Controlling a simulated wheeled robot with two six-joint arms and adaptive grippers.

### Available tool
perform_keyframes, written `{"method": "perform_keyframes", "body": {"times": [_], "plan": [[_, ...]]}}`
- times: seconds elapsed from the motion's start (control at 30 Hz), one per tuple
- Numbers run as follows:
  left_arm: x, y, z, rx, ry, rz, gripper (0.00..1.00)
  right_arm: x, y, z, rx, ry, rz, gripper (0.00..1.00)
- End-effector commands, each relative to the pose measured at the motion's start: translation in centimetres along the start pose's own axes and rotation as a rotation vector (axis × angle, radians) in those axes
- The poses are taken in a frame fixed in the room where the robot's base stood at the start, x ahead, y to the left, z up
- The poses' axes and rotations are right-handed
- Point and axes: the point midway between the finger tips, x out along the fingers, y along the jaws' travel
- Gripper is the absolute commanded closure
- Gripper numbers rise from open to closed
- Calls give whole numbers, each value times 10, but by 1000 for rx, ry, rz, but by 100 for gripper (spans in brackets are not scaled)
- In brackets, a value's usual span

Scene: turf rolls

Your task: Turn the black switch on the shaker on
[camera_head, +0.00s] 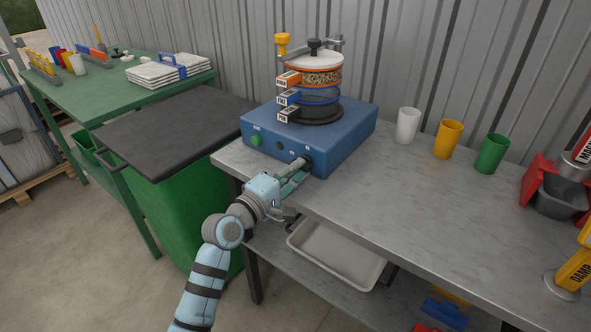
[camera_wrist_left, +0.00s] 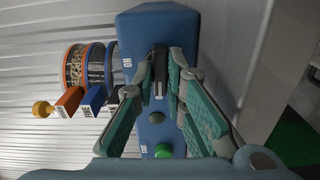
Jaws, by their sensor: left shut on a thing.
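The shaker is a blue box (camera_head: 350,138) on the grey bench. It carries a stack of sieves (camera_head: 318,72) under a white lid with a clamp. The black switch (camera_head: 308,160) is at the right end of its front face, and it also shows in the left wrist view (camera_wrist_left: 159,84). My left gripper (camera_head: 302,169) reaches the front face and its fingertips are shut on the black switch, one on each side. The fingers partly hide the switch in the head view. My right gripper is out of view.
A green button (camera_head: 257,140) sits at the left of the shaker's front face. White (camera_head: 407,125), yellow (camera_head: 447,139) and green (camera_head: 491,153) cups stand on the bench (camera_head: 400,195) to the right. A pale tray (camera_head: 337,254) lies on the lower shelf. A green bin (camera_head: 190,215) with a dark lid stands left.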

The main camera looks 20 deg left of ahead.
Motion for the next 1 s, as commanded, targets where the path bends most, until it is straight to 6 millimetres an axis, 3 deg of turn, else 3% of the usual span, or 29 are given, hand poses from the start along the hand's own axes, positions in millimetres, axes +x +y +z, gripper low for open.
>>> {"method": "perform_keyframes", "body": {"times": [0.27,0.57,1.0], "plan": [[0,0,0,147,0,-1,100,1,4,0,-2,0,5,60],[0,-1,0,417,0,0,100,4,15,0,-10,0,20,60],[0,-2,0,836,0,0,100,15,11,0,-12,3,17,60]]}}
